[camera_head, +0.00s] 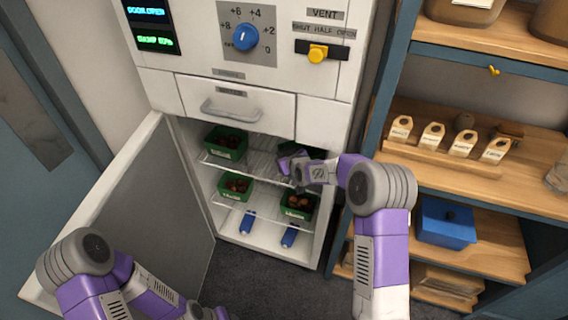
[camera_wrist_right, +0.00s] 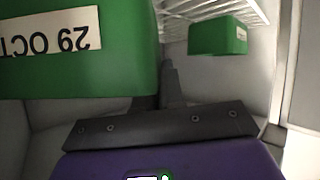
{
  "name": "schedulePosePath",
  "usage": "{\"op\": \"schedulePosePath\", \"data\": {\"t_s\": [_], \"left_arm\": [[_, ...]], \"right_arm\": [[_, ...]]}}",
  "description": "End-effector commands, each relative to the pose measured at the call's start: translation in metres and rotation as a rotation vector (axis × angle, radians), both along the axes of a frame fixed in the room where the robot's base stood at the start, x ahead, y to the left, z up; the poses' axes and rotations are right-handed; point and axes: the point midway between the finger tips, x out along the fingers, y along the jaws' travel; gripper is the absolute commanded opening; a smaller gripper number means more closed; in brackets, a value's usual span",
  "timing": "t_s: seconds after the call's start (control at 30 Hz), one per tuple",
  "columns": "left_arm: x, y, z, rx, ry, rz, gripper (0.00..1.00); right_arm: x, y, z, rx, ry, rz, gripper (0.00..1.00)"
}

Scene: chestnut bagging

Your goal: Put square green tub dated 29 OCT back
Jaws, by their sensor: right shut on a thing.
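The square green tub dated 29 OCT (camera_wrist_right: 90,75) fills the upper left of the right wrist view, its label upside down. My right gripper (camera_head: 292,163) is shut on this tub, inside the open cabinet at the right end of the upper wire shelf. In the head view the tub (camera_head: 316,153) is mostly hidden behind my gripper and wrist. I cannot tell whether it touches the shelf. My left arm is low at the left, and its gripper is out of view.
Other green tubs of chestnuts stand at upper left (camera_head: 226,143), lower left (camera_head: 235,187) and lower right (camera_head: 297,204). Two blue objects lie on the cabinet floor. The cabinet door (camera_head: 150,215) hangs open at left. A wooden shelf unit (camera_head: 475,190) stands close at right.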

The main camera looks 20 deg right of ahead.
Motion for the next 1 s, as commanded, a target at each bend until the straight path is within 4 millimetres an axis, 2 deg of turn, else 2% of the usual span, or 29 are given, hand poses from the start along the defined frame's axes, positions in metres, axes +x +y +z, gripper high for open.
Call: {"op": "schedulePosePath", "data": {"t_s": [0.13,0.37,0.73,0.77,0.9,1.0], "left_arm": [[0.0,0.0,-0.003,0.0,0.0,0.0,0.43],[0.0,0.0,-0.014,0.0,0.0,0.0,0.43],[0.0,0.0,-0.017,0.0,0.0,0.0,0.43],[0.0,0.0,-0.017,0.0,0.0,0.0,0.43],[0.0,0.0,-0.016,0.0,0.0,0.0,0.43],[0.0,0.0,-0.016,0.0,0.0,0.0,0.43]], "right_arm": [[0.003,-0.002,-0.006,0.0,0.0,0.001,0.0],[0.002,-0.002,-0.036,0.0,0.0,0.001,0.0],[0.002,-0.002,-0.038,0.001,-0.002,0.001,0.0],[0.002,-0.002,-0.039,0.0,0.0,0.001,0.09],[0.002,-0.002,-0.038,0.0,0.0,0.001,0.31],[0.002,-0.002,-0.038,0.0,0.0,0.001,0.33]]}}
